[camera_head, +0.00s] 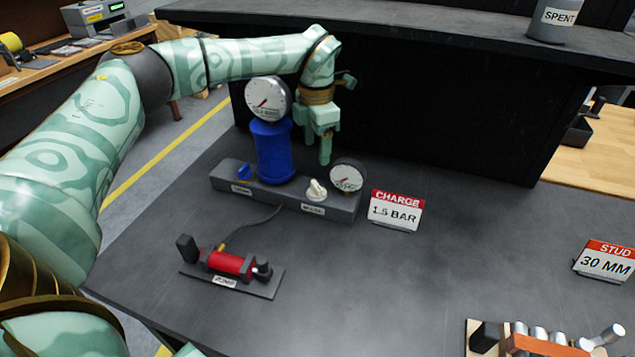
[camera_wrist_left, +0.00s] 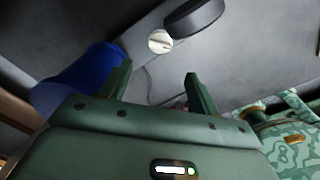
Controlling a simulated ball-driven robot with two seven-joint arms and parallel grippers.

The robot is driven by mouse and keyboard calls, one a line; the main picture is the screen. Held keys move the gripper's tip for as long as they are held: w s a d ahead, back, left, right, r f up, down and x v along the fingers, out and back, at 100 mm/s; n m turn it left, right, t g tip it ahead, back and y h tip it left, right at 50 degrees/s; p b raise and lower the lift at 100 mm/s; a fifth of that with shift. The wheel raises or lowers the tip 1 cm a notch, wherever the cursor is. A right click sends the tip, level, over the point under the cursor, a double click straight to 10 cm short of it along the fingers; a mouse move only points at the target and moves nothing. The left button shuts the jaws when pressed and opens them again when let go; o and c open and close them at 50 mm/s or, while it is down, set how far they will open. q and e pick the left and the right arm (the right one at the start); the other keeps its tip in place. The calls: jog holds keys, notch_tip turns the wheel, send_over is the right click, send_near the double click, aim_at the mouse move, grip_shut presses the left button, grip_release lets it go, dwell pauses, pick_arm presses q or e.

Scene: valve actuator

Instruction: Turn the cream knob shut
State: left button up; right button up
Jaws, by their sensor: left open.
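The cream knob (camera_head: 316,190) sits on top of the grey manifold block (camera_head: 250,193), between the blue cylinder and the small gauge. It also shows in the left wrist view (camera_wrist_left: 159,41), beyond the fingertips and near the top of the picture. My left gripper (camera_head: 325,150) points down above and behind the knob, apart from it. In the left wrist view its two fingers (camera_wrist_left: 158,82) are spread with nothing between them. The small dial gauge (camera_head: 347,176) stands just right of the knob. My right gripper is not in view.
A blue cylinder (camera_head: 272,152) with a larger gauge (camera_head: 267,98) stands on the block, beside a blue knob (camera_head: 244,172). A red cylinder (camera_head: 230,263) lies on a stand in front, joined by a hose. A "CHARGE 1.5 BAR" sign (camera_head: 396,211) stands right. The bench's middle right is clear.

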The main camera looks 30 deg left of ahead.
aim_at(316, 185)
pick_arm(q)
notch_tip(316, 185, down, 11)
jog(key=shift+r+b, duration=0.1)
jog(key=shift+b, duration=1)
jog(key=c, duration=1)
